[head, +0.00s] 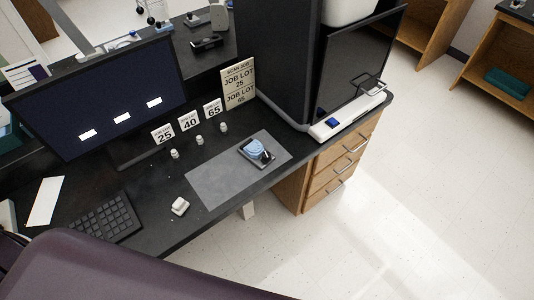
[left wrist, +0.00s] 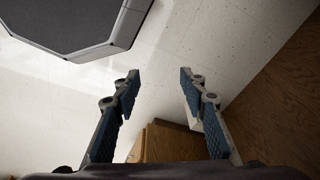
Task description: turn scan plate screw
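In the head view a small dark plate with a light blue round piece (head: 255,146) on it lies on the grey mat (head: 212,186) on the black desk. I take it to be the scan plate, but its screw is too small to make out. My left gripper (left wrist: 158,82) shows in the left wrist view with its two blue-padded fingers apart and nothing between them. It faces the floor and wooden furniture, away from the plate. Neither gripper shows in the head view, and my right gripper is not in view.
Number cards 25, 40 and 65 (head: 189,122) stand behind three small pale pieces (head: 199,140). A large dark machine (head: 330,70) stands at the right above wooden drawers (head: 338,168).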

